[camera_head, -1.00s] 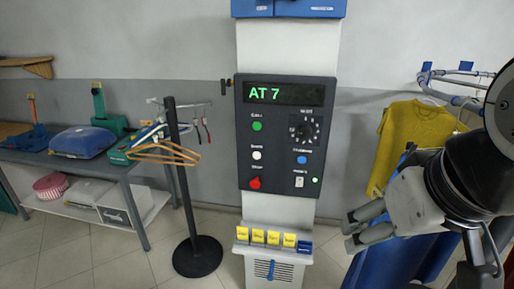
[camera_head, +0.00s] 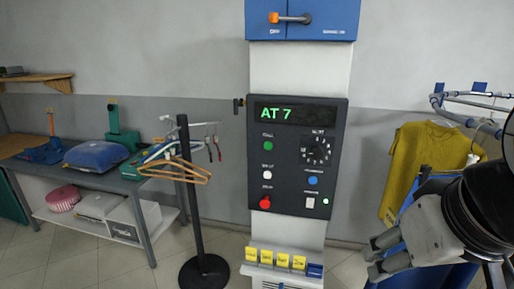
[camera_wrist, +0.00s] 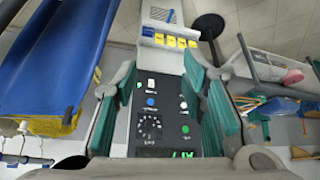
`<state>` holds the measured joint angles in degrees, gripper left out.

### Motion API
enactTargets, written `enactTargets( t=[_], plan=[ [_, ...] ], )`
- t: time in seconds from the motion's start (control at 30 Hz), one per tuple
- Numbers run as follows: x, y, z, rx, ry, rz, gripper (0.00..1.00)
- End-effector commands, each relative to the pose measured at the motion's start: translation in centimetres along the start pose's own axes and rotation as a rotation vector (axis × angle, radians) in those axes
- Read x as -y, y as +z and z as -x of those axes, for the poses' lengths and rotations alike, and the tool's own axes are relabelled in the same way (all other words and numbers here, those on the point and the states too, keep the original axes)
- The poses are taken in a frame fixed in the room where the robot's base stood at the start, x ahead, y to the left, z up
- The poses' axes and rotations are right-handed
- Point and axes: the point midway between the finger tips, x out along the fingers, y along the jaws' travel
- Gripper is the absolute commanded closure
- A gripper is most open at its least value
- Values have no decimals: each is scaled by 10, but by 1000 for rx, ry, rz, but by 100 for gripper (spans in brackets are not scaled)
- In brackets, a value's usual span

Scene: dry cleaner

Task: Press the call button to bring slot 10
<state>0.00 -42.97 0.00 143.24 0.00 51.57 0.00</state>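A dark control panel (camera_head: 297,160) on a white column shows "AT 7" in green on its display (camera_head: 290,114). The green button (camera_head: 268,146), apparently labelled call, is at its upper left, with a white button (camera_head: 267,174) and a red button (camera_head: 265,202) below. A selector dial (camera_head: 317,151) and a blue button (camera_head: 313,181) are on the right. My gripper (camera_head: 372,257) is open and empty, right of and lower than the panel, apart from it. In the wrist view, the panel (camera_wrist: 165,112) appears upside down between the spread fingers, with the green button (camera_wrist: 185,129) clear.
Yellow tags (camera_head: 275,259) stand on a ledge below the panel. A blue box (camera_head: 302,20) with an orange-tipped lever is above. A black stand (camera_head: 204,270) with hangers is at left, before a table (camera_head: 135,186). A yellow shirt (camera_head: 425,160) hangs on a rail at right.

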Motion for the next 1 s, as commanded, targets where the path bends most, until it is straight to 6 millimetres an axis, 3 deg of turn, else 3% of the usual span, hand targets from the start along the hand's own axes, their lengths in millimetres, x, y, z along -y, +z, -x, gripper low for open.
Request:
enactTargets(
  t=[0.03, 0.13, 1.0],
  plan=[
    [0, 0, 0, 0, 0, 0, 80],
    [0, 0, 0, 0, 0, 0, 100],
    [0, 0, 0, 0, 0, 0, 100]
  ],
)
